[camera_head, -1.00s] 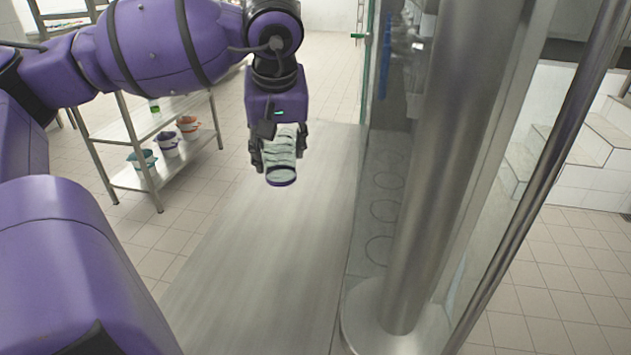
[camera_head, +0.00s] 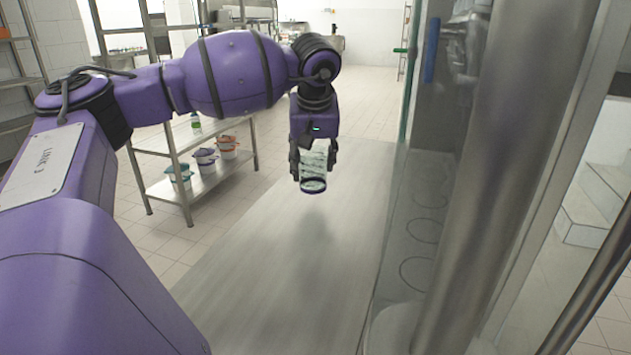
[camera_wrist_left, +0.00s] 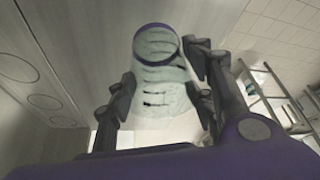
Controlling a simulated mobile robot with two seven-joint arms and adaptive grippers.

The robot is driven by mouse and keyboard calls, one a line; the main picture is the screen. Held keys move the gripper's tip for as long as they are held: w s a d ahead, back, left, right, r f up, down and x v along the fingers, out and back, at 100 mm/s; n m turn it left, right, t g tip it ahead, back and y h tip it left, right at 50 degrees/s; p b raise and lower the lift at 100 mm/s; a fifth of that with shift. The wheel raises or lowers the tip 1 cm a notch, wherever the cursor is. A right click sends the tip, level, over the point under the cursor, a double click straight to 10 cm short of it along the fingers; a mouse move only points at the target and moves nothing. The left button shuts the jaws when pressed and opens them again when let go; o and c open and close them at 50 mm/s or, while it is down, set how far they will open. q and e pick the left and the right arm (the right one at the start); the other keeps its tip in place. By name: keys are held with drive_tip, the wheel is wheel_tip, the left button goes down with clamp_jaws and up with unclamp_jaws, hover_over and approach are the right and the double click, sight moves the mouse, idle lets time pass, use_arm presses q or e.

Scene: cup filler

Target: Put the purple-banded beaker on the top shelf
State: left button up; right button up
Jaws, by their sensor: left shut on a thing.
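The clear, pale beaker with a purple band (camera_head: 314,184) hangs in my left gripper (camera_head: 314,160), with the purple ring at its lower end in the head view. Both fingers close on its sides. In the left wrist view the beaker (camera_wrist_left: 160,72) lies between the fingers of the left gripper (camera_wrist_left: 158,85), its purple-ringed end away from the palm. A metal shelf rack stands left of and beyond the gripper; its top shelf (camera_head: 181,142) is partly behind my left arm. The beaker is apart from the rack. My right gripper is not in view.
Several coloured-rim containers (camera_head: 204,160) stand on the rack's lower shelf (camera_head: 160,188). A green-and-white bottle (camera_head: 196,124) is at the top shelf. A bare metal surface (camera_head: 275,265) lies below the gripper. A glass panel and thick metal column (camera_head: 505,190) stand to the right.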

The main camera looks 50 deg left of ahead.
sight(314, 175)
use_arm(q)
drive_tip(key=shift+w+a+f, duration=0.1)
drive_tip(key=shift+f, duration=1.75)
drive_tip(key=shift+f, duration=0.15)
drive_tip(key=o, duration=1.1)
